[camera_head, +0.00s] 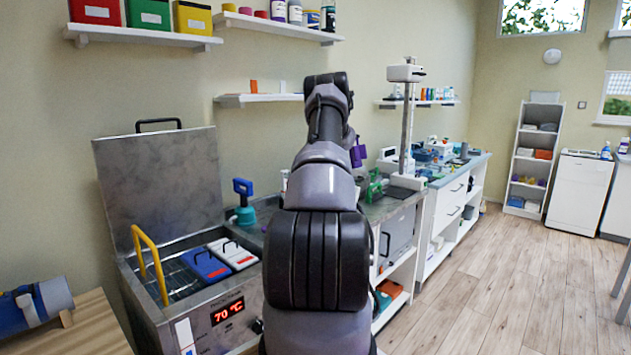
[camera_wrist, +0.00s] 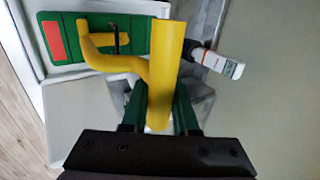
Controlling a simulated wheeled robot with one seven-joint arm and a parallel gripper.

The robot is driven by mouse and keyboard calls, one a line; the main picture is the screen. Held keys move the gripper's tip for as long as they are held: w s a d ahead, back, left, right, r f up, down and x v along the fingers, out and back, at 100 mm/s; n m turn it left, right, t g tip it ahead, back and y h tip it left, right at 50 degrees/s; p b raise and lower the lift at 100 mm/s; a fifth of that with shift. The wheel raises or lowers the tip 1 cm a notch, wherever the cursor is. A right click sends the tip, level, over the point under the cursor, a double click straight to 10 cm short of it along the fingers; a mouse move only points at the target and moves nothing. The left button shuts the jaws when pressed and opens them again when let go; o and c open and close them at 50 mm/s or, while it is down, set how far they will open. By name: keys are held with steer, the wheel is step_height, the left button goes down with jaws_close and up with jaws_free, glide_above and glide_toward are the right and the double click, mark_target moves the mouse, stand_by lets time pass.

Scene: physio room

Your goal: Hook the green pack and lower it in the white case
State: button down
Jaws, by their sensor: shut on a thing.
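In the wrist view, my gripper (camera_wrist: 160,118) is shut on a yellow hook (camera_wrist: 170,55), which extends forward and curls to the left. The green pack (camera_wrist: 60,18) has a red label and a small black loop handle (camera_wrist: 120,40). The hook's curled end overlaps this loop; I cannot tell whether it bears the pack's weight. A white rim (camera_wrist: 135,7), which looks like the white case, shows around the pack. I cannot tell whether the pack rests in it or hangs above it. In the head view, my arm hides my gripper, the hook and the case.
A white bottle (camera_wrist: 218,63) lies close right of the hook in the wrist view. In the head view, the steel bath (camera_head: 225,312) at left holds a blue pack (camera_head: 205,264) and a white pack (camera_head: 232,253). Its lid stands open. The floor (camera_head: 480,285) at right is clear.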

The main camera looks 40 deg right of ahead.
steer(key=s, duration=0.6)
steer(key=shift+s+d, duration=0.25)
steer(key=shift+d, duration=0.05)
stand_by(0.8)
step_height(320, 180, up, 11)
stand_by(1.5)
